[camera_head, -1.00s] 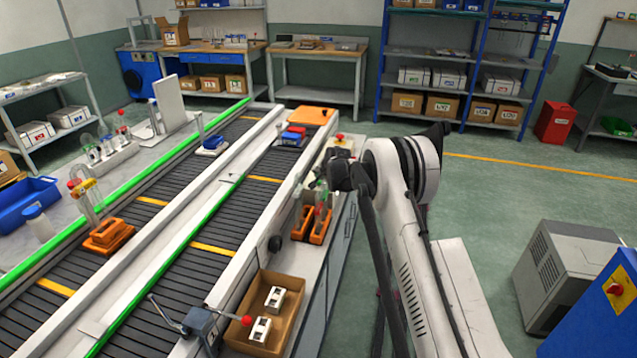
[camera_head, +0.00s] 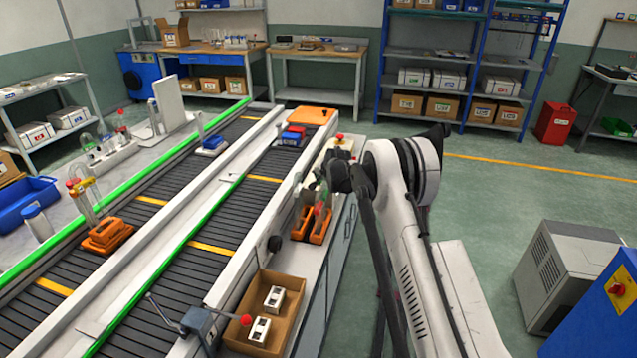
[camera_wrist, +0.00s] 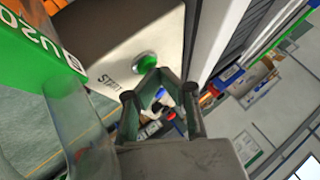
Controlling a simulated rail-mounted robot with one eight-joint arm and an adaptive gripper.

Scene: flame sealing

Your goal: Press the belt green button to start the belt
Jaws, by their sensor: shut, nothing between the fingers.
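The green button (camera_wrist: 146,61) shows in the wrist view on a grey panel (camera_wrist: 107,45) marked START. My gripper (camera_wrist: 157,73) is shut and empty, its fingertips close together just below and to the right of the button. I cannot tell whether the fingertips touch the button. In the head view my gripper (camera_head: 320,186) is small and partly hidden by my wrist, over the counter beside the belt (camera_head: 235,217). I cannot make out the green button in the head view.
A red knob (camera_head: 340,136) stands on the counter just behind my gripper. Orange holders (camera_head: 318,226) stand below my gripper. A cardboard box with white items (camera_head: 292,335) sits nearer. In the wrist view, a green-labelled clear object (camera_wrist: 40,62) is close at the left.

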